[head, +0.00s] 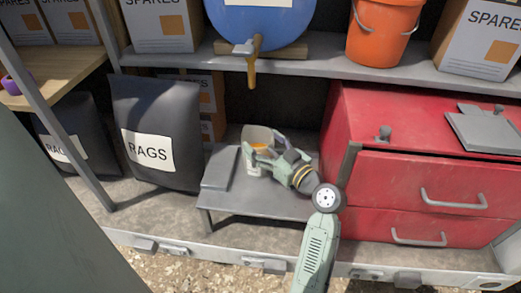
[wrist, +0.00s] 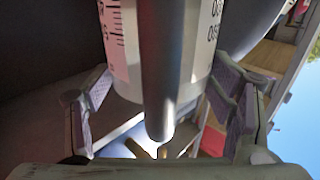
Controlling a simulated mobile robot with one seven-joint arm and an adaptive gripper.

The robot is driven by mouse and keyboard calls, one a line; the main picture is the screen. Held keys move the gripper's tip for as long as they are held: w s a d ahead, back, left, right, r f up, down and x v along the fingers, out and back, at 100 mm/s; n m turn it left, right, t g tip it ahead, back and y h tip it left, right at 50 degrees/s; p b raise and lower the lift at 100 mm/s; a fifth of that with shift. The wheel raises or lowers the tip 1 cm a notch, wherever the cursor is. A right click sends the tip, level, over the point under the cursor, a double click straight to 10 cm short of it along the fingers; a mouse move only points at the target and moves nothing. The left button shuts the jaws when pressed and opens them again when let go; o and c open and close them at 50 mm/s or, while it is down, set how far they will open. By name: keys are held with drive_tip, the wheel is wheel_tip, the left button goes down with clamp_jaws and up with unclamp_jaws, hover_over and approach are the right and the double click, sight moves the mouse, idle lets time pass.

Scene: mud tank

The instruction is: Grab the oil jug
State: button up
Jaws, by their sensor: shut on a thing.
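The oil jug (head: 257,134) is a pale measuring jug with something orange showing inside. It is on or just above the low grey stand, below and beside the barrel's tap; I cannot tell if it touches the stand. My gripper (head: 261,151) reaches in from the right, with its fingers around the jug. In the wrist view the white jug wall (wrist: 122,50) shows black scale marks, and a dark bar, seemingly the handle, runs down in front. The fingers of my gripper (wrist: 160,98) stand either side and are shut on the jug. The jug's base is partly hidden in the head view.
A blue barrel (head: 255,20) with a yellow-brown tap (head: 253,68) lies on the shelf above. The grey stand (head: 280,204) is beneath. Red drawers (head: 400,180) stand close on the right, a dark RAGS bag (head: 155,115) on the left. An orange bucket (head: 380,35) is above right.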

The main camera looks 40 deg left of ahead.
drive_tip(key=c, duration=1.2)
drive_tip(key=shift+r, duration=0.15)
